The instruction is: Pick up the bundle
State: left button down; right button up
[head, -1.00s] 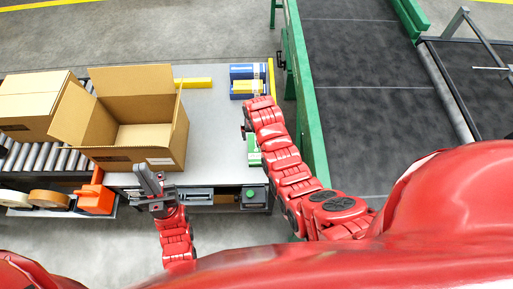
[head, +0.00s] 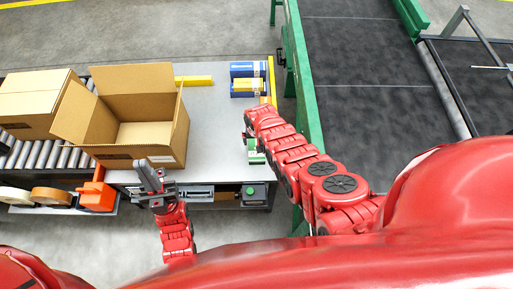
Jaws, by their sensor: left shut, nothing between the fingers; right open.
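Two blue packs lie at the far right of the grey table: a rear one (head: 248,69) and a front one with yellow and white on it (head: 246,88). I cannot tell which of them is the bundle. A green and white item (head: 255,152) lies nearer, partly hidden by my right arm. My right gripper (head: 247,124) is open, low over the table's right side, short of the blue packs; its fingers are mostly hidden behind the red wrist. My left gripper (head: 152,177) is shut and empty at the table's front edge, before the open carton.
An open cardboard carton (head: 150,157) stands on the table's left; another carton (head: 33,98) sits on the roller conveyor (head: 50,156). A yellow bar (head: 194,81) lies behind. A green rail (head: 309,110) borders the table's right. The middle is clear.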

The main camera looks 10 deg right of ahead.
jog(key=shift+w+f+b, duration=0.2)
jog(key=shift+f+b, duration=2.55)
jog(key=shift+b, duration=0.05)
jog(key=shift+r, duration=0.1)
jog(key=c, duration=1.2)
jog(key=shift+r+p, duration=0.2)
jog(key=shift+p, duration=0.1)
jog(key=shift+c, duration=0.2)
